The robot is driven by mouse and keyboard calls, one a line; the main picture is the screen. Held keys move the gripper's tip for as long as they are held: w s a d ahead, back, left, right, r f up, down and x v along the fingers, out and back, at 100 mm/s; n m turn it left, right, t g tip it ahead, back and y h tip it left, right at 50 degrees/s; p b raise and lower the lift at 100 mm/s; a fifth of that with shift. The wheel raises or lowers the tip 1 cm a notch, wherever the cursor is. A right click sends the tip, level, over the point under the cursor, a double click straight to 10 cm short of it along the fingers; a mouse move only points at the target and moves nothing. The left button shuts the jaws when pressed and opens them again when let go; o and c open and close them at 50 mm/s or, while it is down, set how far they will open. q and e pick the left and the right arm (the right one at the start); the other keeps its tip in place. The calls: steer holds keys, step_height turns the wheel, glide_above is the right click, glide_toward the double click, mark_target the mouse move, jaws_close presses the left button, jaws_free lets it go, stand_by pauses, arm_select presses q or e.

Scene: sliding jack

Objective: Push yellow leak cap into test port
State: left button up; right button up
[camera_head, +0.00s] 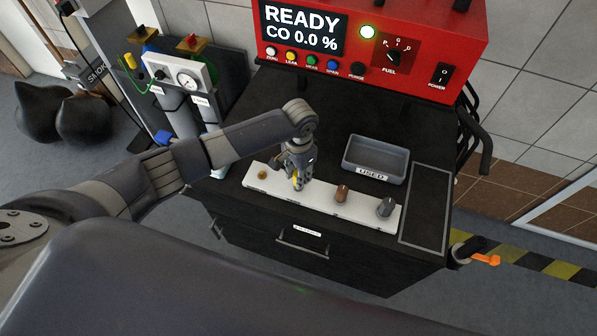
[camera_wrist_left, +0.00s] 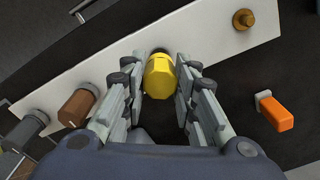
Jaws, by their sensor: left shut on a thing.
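The yellow leak cap (camera_wrist_left: 160,77) is between the fingers of my left gripper (camera_wrist_left: 160,85), which is shut on it. In the head view my left gripper (camera_head: 298,178) points down over the white strip (camera_head: 322,206), and only a sliver of yellow shows at its tips. The cap is at the strip's edge in the wrist view; whether it still touches the strip I cannot tell. A dark round spot shows just beyond the cap. I cannot identify the test port with certainty. My right gripper is not in view.
The strip also bears a brass piece (camera_head: 262,175), a brown cap (camera_head: 342,193) and a grey cap (camera_head: 386,207). A grey "USED" tray (camera_head: 348,158) stands behind. The red analyzer (camera_head: 430,35) reads READY. An orange piece (camera_wrist_left: 275,112) lies right of the gripper in the wrist view.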

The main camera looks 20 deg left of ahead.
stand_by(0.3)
arm_select(q)
steer(key=shift+p, duration=0.4)
steer(key=shift+p, duration=0.3)
stand_by(0.4)
steer(key=shift+f+b, duration=0.95)
steer(key=shift+f, duration=0.55)
steer(key=o, duration=1.2)
steer(key=shift+c, duration=0.2)
steer(key=shift+r, duration=0.1)
step_height(320, 180, up, 12)
